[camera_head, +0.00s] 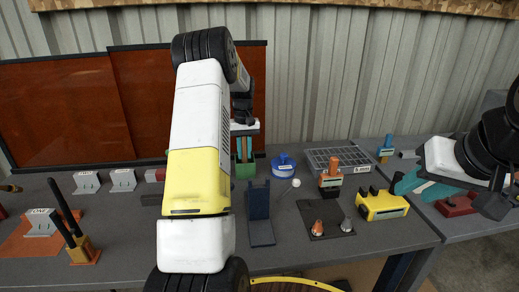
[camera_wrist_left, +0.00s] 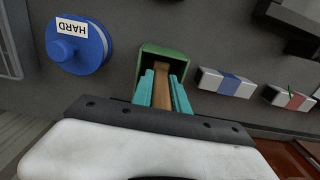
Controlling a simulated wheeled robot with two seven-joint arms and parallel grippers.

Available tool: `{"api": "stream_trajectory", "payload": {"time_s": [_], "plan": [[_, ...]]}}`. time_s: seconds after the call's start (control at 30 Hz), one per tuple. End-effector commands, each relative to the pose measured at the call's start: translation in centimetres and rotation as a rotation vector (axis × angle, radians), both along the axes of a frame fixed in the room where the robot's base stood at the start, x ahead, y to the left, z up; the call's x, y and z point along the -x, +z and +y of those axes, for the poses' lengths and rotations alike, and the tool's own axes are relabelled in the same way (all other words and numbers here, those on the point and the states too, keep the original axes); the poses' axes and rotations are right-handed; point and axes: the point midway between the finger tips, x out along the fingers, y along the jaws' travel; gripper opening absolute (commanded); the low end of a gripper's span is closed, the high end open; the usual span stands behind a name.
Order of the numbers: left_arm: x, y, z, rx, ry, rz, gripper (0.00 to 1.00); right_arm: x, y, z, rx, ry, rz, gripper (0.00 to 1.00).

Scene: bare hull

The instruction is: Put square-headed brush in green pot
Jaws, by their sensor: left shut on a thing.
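My left gripper (camera_head: 244,148) points down over the green pot (camera_head: 245,169) at the back middle of the table. In the left wrist view its teal fingers (camera_wrist_left: 162,92) are shut on a brown wooden handle (camera_wrist_left: 162,90), seemingly the brush's. The green pot (camera_wrist_left: 164,50) lies around or just beyond the fingertips, and the handle's far end is at its opening. The brush head is hidden, so I cannot tell its shape or whether it touches the pot's bottom. My right gripper (camera_head: 422,186) is at the right, empty, with its teal fingers apart.
A blue round container (camera_head: 284,166) stands just right of the pot, and a dark stand (camera_head: 260,212) is in front. A grey grid tray (camera_head: 338,159), an orange tool (camera_head: 331,178) and a yellow block (camera_head: 382,206) are further right. Small labelled blocks (camera_head: 122,180) are at left.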

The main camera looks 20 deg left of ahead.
Motion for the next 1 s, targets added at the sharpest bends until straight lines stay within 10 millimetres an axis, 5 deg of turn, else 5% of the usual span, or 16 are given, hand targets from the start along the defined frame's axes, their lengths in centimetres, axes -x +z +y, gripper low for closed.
{"api": "stream_trajectory", "payload": {"time_s": [0.33,0.37,0.47,0.77,1.0], "plan": [[0.0,-0.3,0.0,0.0,-0.001,0.0,0.0,0.0,0.0,0.0,0.0,0.0,0.0,0.36],[0.0,-0.3,0.0,0.0,-0.001,0.0,0.26,0.0,0.0,0.0,0.0,0.0,0.0,0.36],[0.0,-0.2,0.0,0.0,-0.001,0.0,0.42,0.0,0.0,0.0,0.0,0.0,0.0,0.36],[0.0,0.0,0.0,0.0,-0.001,-0.001,0.42,0.0,0.0,0.0,0.0,0.0,0.0,0.36],[-0.1,3.7,0.0,-0.002,-0.002,-0.006,0.42,0.0,0.0,0.0,0.0,0.0,0.0,0.36]]}}
